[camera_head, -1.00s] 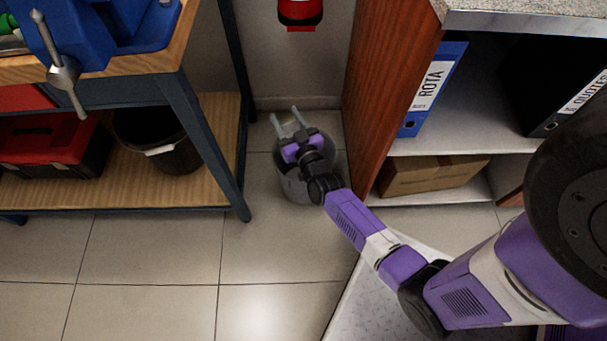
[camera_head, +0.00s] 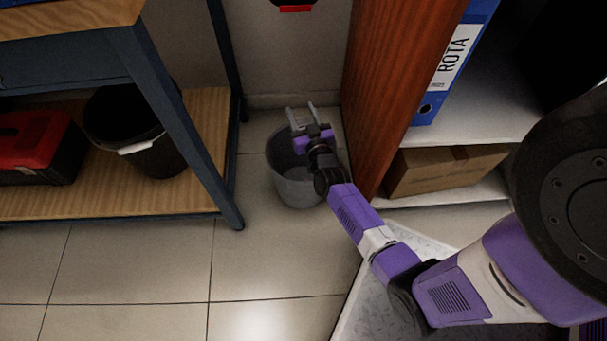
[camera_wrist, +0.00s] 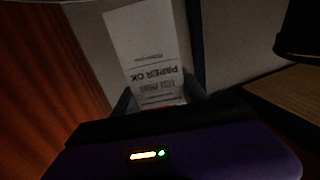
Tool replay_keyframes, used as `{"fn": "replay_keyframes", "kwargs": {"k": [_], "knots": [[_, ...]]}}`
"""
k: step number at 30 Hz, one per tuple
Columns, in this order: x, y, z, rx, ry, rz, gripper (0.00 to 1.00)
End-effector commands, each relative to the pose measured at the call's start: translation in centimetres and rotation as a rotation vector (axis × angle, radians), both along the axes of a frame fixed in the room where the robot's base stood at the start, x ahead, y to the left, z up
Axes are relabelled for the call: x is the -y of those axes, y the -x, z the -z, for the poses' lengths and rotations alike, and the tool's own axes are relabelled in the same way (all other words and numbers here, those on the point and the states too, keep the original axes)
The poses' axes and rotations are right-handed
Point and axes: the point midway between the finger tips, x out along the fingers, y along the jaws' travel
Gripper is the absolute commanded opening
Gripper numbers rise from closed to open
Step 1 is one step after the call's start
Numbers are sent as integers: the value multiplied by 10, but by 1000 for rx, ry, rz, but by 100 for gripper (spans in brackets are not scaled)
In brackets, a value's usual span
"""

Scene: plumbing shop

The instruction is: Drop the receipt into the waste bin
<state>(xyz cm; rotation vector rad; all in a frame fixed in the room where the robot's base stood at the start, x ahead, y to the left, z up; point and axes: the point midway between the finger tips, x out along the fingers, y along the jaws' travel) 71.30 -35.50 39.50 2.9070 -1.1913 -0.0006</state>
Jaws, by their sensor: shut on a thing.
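The grey waste bin (camera_head: 296,190) stands on the tiled floor between the workbench and the shelf unit. My gripper (camera_head: 300,113) is over the bin's back right part in the head view, and how high it is above the rim is hard to tell. In the wrist view the white printed receipt (camera_wrist: 145,42) sticks out from between the fingertips of my gripper (camera_wrist: 160,97), which is shut on it. The receipt cannot be made out in the head view. My wrist hides part of the bin's right rim.
A workbench leg (camera_head: 180,120) stands left of the bin, with a black bucket (camera_head: 160,150) and a red toolbox (camera_head: 35,140) on its lower shelf. The wooden shelf side (camera_head: 385,90) is close on the right. A cardboard box (camera_head: 440,170) sits on the bottom shelf. The front floor is clear.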

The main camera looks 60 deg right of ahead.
Motion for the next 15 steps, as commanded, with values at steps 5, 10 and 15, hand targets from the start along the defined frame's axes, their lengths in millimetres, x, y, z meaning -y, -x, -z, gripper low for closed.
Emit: {"fn": "replay_keyframes", "kwargs": {"k": [5,10,15], "knots": [[0,0,23,0,0,0,13],[0,0,27,0,0,0,13],[0,0,26,0,0,0,13]]}}
